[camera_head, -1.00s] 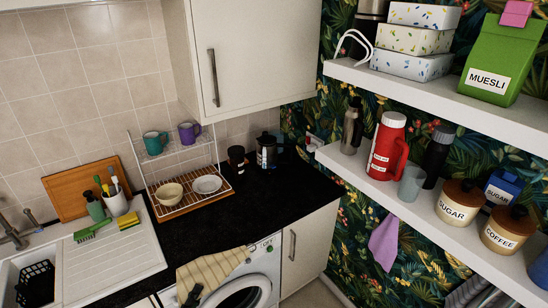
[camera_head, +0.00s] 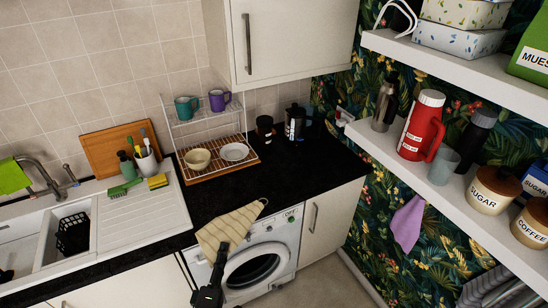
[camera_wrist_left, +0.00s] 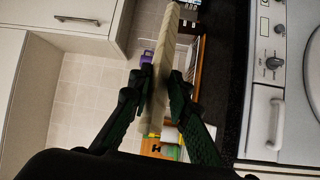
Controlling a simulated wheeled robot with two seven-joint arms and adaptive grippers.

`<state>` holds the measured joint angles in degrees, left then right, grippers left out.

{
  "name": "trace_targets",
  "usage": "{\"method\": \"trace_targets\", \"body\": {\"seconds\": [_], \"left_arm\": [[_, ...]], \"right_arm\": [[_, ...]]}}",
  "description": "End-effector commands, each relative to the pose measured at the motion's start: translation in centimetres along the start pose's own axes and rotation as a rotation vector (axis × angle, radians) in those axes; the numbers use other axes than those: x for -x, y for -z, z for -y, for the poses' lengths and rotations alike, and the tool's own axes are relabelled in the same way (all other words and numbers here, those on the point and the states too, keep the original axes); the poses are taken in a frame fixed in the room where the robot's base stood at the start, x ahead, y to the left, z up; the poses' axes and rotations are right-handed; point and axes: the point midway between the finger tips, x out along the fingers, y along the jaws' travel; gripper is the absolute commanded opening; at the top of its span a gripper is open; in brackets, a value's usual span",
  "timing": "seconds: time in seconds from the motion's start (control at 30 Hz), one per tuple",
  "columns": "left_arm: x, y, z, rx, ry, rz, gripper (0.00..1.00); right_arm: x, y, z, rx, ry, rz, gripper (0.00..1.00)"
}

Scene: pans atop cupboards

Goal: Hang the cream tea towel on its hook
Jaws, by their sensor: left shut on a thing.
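The cream tea towel (camera_head: 232,222) has tan stripes and is held slantwise at the counter's front edge, in front of the washing machine's top left. My left gripper (camera_head: 222,250) is shut on its lower part. In the left wrist view the towel (camera_wrist_left: 163,62) shows nearly edge-on, between the two dark fingers of the left gripper (camera_wrist_left: 157,88). I cannot tell which hook belongs to the towel; no empty hook shows clearly. My right gripper is not in view.
The washing machine (camera_head: 285,240) stands under the black counter (camera_head: 225,195). A dish rack (camera_head: 190,170) stands behind the towel. At the right, shelves (camera_head: 405,165) hold flasks and jars. A purple cloth (camera_head: 407,222) hangs on the leafy wall; a striped grey cloth (camera_head: 490,290) hangs farther right.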

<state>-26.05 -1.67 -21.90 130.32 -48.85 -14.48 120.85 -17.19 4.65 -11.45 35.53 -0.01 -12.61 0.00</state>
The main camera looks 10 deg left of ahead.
Motion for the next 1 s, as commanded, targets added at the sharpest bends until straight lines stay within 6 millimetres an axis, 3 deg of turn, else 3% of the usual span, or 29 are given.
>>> {"method": "trace_targets", "body": {"seconds": [0.27, 0.7, 1.0], "left_arm": [[-1.2, 0.0, 0.7, 0.005, -0.005, 0.035, 0.0], [-5.1, -0.6, 3.9, 0.01, -0.02, 0.16, 0.0], [-7.5, -0.7, 4.8, 0.016, -0.024, 0.198, 0.0]], "right_arm": [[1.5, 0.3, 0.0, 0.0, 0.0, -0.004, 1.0], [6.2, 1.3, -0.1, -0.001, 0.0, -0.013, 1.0], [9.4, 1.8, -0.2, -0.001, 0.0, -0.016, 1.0]]}}
